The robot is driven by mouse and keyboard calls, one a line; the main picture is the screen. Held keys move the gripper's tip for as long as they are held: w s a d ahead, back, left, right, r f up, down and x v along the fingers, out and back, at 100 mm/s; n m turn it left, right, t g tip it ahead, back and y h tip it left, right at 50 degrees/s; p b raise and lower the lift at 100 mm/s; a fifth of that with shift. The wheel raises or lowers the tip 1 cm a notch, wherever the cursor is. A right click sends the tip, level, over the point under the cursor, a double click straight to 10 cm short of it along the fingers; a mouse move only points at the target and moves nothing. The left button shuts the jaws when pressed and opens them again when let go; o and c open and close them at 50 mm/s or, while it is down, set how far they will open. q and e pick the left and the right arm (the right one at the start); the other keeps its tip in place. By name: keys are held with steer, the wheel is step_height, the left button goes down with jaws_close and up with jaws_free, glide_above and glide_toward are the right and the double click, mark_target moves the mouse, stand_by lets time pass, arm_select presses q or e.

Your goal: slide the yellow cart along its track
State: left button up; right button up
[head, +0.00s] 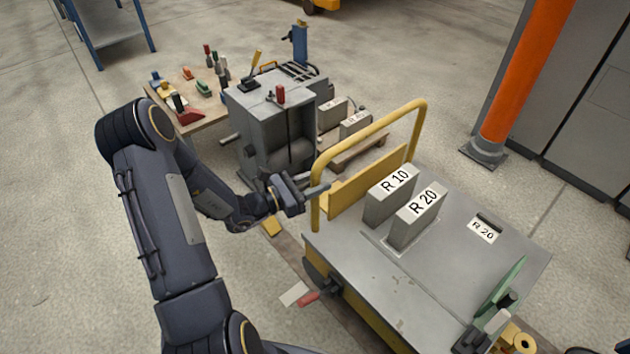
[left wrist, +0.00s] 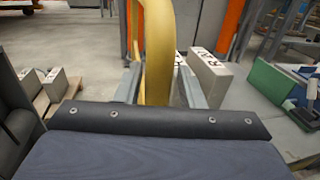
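The yellow cart (head: 372,318) has a grey top and stands right of centre in the head view. Its yellow tubular handle (head: 369,137) rises at the far left end. My left gripper (head: 318,190) is at the handle's near upright. In the left wrist view the yellow upright (left wrist: 157,55) stands between the two fingers of my left gripper (left wrist: 160,88). The fingers are apart, with narrow gaps beside the bar, so they look open around it. A dark strip of the track shows on the floor by the cart; most of it is hidden. My right gripper is not clearly visible.
Blocks marked R 10 (head: 387,199) and R 20 (head: 417,220) stand on the cart top. A green part (head: 503,287) sits at its near right corner. A grey machine (head: 265,130) stands beyond my gripper. An orange column (head: 525,70) is at the right.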

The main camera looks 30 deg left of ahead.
arm_select(q)
steer(key=shift+o, duration=0.5)
steer(key=shift+a, duration=0.1)
steer(key=p+v, duration=0.1)
steer(key=v, duration=0.6)
steer(key=shift+s+a+p, duration=0.15)
steer(key=shift+s+p, duration=0.15)
steer(key=shift+s, duration=0.05)
